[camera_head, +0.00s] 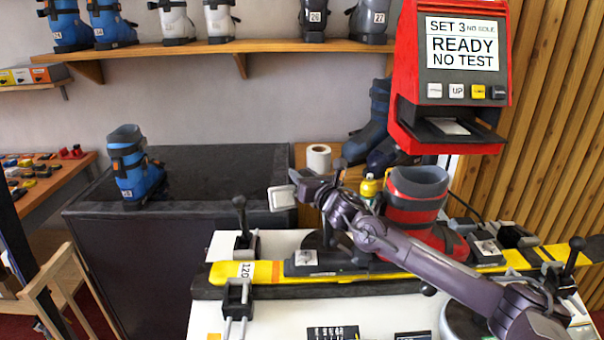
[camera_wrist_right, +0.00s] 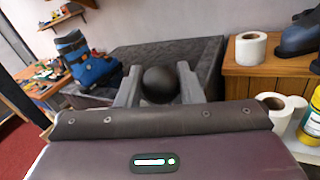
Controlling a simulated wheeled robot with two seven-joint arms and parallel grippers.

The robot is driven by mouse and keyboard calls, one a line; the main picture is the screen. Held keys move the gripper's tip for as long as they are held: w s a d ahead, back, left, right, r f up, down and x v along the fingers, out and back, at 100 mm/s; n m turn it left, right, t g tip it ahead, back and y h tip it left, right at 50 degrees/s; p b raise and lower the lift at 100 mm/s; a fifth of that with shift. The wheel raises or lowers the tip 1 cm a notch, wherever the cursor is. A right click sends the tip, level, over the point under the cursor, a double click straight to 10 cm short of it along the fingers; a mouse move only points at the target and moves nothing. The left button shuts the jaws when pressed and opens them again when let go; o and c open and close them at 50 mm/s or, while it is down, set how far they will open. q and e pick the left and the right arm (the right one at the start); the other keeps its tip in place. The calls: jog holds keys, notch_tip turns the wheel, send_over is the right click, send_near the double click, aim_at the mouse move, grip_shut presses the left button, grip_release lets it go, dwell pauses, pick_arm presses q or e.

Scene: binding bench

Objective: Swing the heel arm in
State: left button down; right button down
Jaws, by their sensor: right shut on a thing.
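My right gripper (camera_head: 288,190) reaches in from the lower right, over the yellow ski on the bench. In the right wrist view its grey fingers (camera_wrist_right: 158,88) are shut around a black ball knob (camera_wrist_right: 159,86), which sits between them. The knob's stem, and what it joins to, are hidden there. In the head view my gripper and wrist cover part of the black lever fittings on the ski (camera_head: 219,275). A red and grey boot (camera_head: 413,195) stands upright on the ski, right of the gripper. My left gripper is not in view.
A red tester (camera_head: 452,140) reading "READY NO TEST" hangs above the boot. Black knobbed levers stand left (camera_head: 239,204) and right (camera_head: 577,244). A blue boot (camera_head: 131,172) is on the dark cabinet (camera_head: 215,170). A paper roll (camera_head: 318,158) and a yellow bottle (camera_head: 369,186) stand behind my arm.

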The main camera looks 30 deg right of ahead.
jog(key=shift+s+a+n+y+b, duration=0.1)
jog(key=shift+s+n+y+b, duration=0.35)
jog(key=shift+n+y, duration=0.6)
jog(key=shift+m+y, duration=0.25)
jog(key=shift+m, duration=0.1)
jog(key=c, duration=1)
grip_release()
jog(key=shift+s, duration=0.1)
jog(key=shift+s, duration=3.9)
jog(key=shift+d, duration=0.2)
